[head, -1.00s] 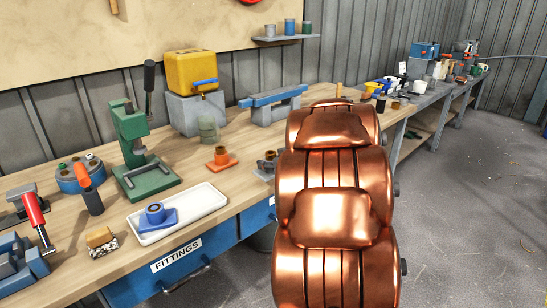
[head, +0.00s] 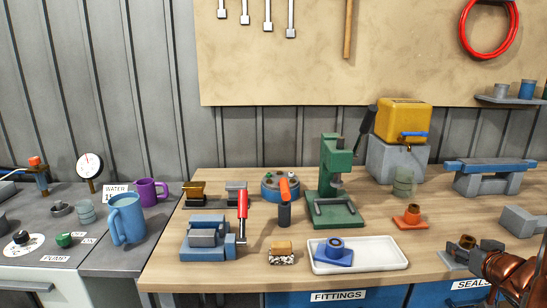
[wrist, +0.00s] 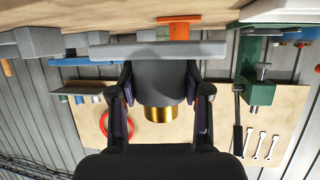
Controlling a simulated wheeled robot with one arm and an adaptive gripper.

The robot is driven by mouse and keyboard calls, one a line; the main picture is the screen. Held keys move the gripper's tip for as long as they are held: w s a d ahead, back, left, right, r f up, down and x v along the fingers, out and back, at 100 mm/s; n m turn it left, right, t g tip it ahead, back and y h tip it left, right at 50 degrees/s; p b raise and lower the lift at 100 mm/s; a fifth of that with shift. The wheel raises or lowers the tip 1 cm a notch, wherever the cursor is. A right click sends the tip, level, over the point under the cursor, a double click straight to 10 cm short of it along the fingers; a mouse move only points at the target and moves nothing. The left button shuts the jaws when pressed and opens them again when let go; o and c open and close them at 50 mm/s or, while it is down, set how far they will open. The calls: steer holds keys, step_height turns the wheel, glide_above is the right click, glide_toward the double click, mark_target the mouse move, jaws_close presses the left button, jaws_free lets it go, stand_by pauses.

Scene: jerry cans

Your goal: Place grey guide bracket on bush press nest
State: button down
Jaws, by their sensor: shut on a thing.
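The grey guide bracket has a flat grey plate and a round boss with a brass bush. In the wrist view my gripper (wrist: 160,106) is shut on the boss (wrist: 158,78), one finger on each side, with the brass end showing between them. In the head view the bracket (head: 452,262) is at the bench's front right, beside my copper arm; the fingers are mostly hidden there. I cannot tell whether it touches the bench. The green bush press (head: 330,172) stands left of it, farther back, with grey rails on its base (head: 335,211); no part sits between them.
An orange bracket (head: 413,217) stands between bracket and press. A white tray (head: 385,255) with a blue bracket (head: 333,253) lies before the press. A red-handled clamp, dark orange-topped tool and round blue holder stand left. A yellow box (head: 402,120) is behind.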

steer(key=w+a+r+p, duration=0.3)
steer(key=w+a, duration=0.2)
steer(key=a, duration=0.5)
steer(key=w+a+r+h+p, duration=0.1)
steer(key=w+a+r+p, duration=0.3)
steer(key=a, duration=0.6)
steer(key=w+a+r+m+p, duration=0.1)
steer(key=w+a+r+p, duration=0.3)
steer(key=a, duration=0.7)
steer(key=shift+w+r, duration=0.2)
steer(key=shift+w, duration=0.9)
